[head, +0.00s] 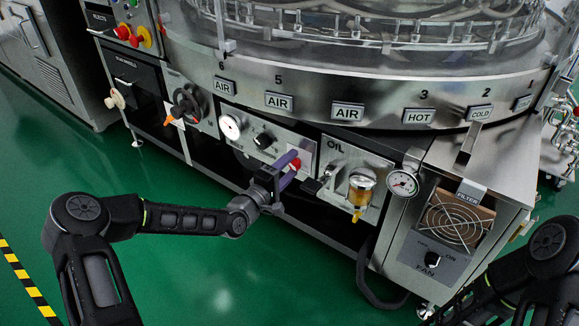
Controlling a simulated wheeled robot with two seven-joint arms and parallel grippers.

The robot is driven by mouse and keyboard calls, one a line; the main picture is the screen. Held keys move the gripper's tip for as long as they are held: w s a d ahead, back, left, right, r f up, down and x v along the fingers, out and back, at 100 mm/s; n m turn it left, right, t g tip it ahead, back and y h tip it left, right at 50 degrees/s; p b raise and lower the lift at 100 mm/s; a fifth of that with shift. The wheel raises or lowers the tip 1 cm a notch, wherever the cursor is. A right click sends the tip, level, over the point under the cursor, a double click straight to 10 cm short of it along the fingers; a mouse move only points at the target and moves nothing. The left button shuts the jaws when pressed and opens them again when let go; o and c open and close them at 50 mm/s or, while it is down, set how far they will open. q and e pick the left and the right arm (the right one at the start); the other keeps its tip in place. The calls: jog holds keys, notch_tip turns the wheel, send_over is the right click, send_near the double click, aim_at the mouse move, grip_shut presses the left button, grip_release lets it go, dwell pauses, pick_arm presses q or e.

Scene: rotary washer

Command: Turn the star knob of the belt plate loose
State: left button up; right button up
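My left gripper (290,169) reaches in from the left to the front panel below the AIR labels. Its two purple fingers point at the panel and stand apart. A red knob (295,163) shows at their tips; whether the fingers touch it I cannot tell. A black lobed knob (187,103) sits on a panel further left, clear of the gripper. No readable label marks the belt plate, so I cannot tell for certain which knob is its star knob. My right arm shows at the lower right; its gripper is out of view.
Near my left gripper are a white gauge (230,127), a black dial (263,141) and the OIL panel with an amber cup (360,189). A fan box (458,218) juts out at the right. Green floor (190,270) lies open in front.

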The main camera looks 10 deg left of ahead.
pick_arm(q)
jog(key=p+v, duration=0.2)
jog(key=v, duration=0.5)
jog(key=shift+s+p, duration=0.35)
jog(key=shift+s, duration=0.05)
dwell(0.3)
